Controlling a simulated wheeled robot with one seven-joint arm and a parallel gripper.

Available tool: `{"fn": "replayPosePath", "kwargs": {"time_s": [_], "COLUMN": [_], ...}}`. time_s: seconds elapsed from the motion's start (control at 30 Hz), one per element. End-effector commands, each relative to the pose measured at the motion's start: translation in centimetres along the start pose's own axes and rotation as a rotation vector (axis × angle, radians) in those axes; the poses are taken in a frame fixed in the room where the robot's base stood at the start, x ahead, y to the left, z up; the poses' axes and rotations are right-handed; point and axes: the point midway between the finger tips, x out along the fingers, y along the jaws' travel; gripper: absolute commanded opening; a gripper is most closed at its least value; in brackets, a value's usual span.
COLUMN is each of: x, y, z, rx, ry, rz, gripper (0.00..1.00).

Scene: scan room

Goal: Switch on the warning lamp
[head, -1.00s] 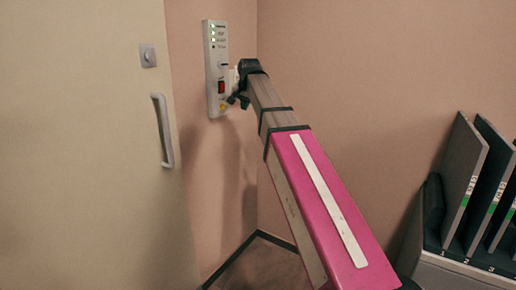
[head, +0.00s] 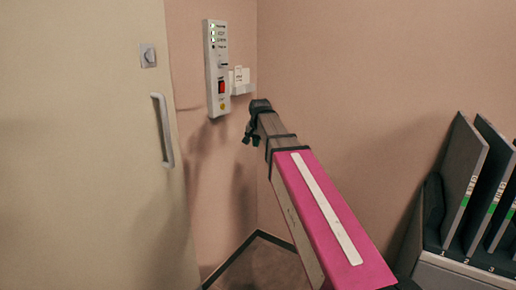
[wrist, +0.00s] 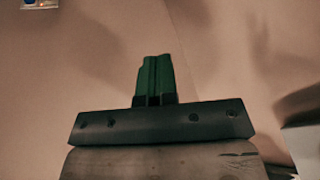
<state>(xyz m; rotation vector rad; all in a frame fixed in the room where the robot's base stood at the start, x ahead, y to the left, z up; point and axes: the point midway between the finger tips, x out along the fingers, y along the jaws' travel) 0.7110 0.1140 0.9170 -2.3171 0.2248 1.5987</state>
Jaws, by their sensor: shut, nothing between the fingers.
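A narrow light-grey wall panel (head: 217,68) hangs on the wall right of the door. It has a column of small indicators near its top, several lit green. A red rocker switch (head: 221,87) sits in its lower half, with a small yellow spot below. Which position the rocker is in is too small to tell. My gripper (head: 249,138) is below and right of the panel, apart from it. In the wrist view its green fingers (wrist: 153,80) are together with nothing between them. Only the panel's lower end (wrist: 41,3) shows at the top left there.
A small white holder (head: 241,84) is fixed to the wall beside the panel. The door (head: 85,150) with its handle (head: 163,130) is at the left. A rack of upright dark boards (head: 470,180) stands at the right.

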Motion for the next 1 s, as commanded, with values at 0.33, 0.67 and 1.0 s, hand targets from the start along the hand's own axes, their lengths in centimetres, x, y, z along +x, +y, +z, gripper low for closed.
{"fn": "replayPosePath", "kwargs": {"time_s": [0.33, 0.67, 1.0], "x": [1.6, 1.8, 8.6], "y": [1.1, 1.2, 6.6], "z": [1.0, 1.1, 6.4], "rx": [-0.017, -0.017, -0.087], "ry": [-0.014, -0.015, -0.086], "rz": [0.01, 0.011, 0.052], "gripper": [0.0, 0.0, 0.0]}}
